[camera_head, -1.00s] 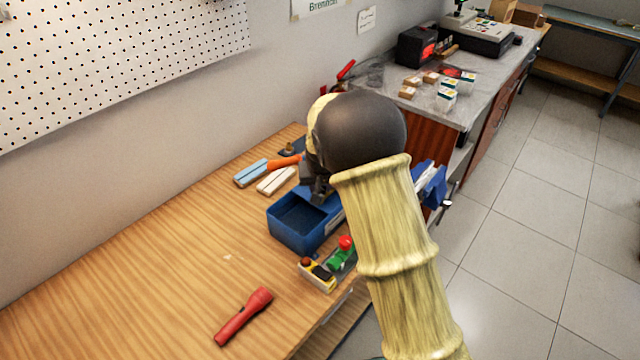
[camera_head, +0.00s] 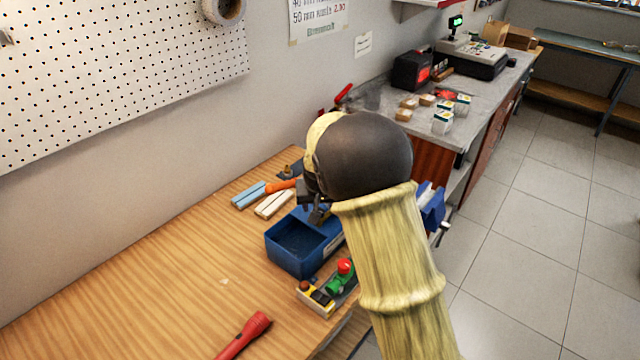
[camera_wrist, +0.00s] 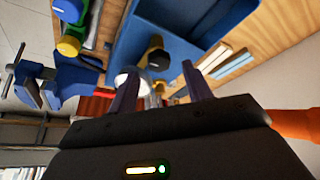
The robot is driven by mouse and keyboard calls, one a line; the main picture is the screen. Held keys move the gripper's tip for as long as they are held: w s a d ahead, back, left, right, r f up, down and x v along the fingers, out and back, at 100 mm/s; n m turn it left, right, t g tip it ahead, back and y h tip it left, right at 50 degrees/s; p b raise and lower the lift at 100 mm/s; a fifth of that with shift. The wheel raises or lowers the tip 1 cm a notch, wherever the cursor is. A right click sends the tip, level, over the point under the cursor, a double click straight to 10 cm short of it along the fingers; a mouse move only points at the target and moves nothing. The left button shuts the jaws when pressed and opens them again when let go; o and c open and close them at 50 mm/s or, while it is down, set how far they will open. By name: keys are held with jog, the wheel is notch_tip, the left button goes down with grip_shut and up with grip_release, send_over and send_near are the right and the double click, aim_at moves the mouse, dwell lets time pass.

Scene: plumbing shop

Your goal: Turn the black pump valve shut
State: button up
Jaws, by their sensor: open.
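My gripper (camera_wrist: 160,84) is open in the wrist view, its two dark fingers apart. Between and beyond the fingertips is a black-ended knob on a brass-coloured stem (camera_wrist: 157,52), against a blue surface; it looks like the black valve, but I cannot be sure. No contact with it shows. A pale rounded thing (camera_wrist: 128,82) lies partly behind the left finger. In the head view my gripper (camera_head: 312,208) hangs over the far end of the blue open bin (camera_head: 292,266), and my wrist hides most of what is beneath it.
A blue vice (camera_head: 432,205) is at the bench edge. A red flashlight (camera_head: 246,335) lies in front. Blue and white bars lie behind. The bench's left side is clear.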

jog(key=b+v, duration=0.2)
jog(key=v, duration=1.3)
jog(key=s+d+f+g, duration=0.1)
jog(key=s+d+f, duration=0.5)
jog(key=s+d, duration=0.2)
jog(key=s+d+f+m, duration=0.1)
jog(key=s+d+f, duration=0.6)
jog(key=s, duration=0.6)
jog(key=shift+d+g, duration=0.4)
jog(key=shift+d, duration=0.6)
jog(key=shift+s, duration=0.15)
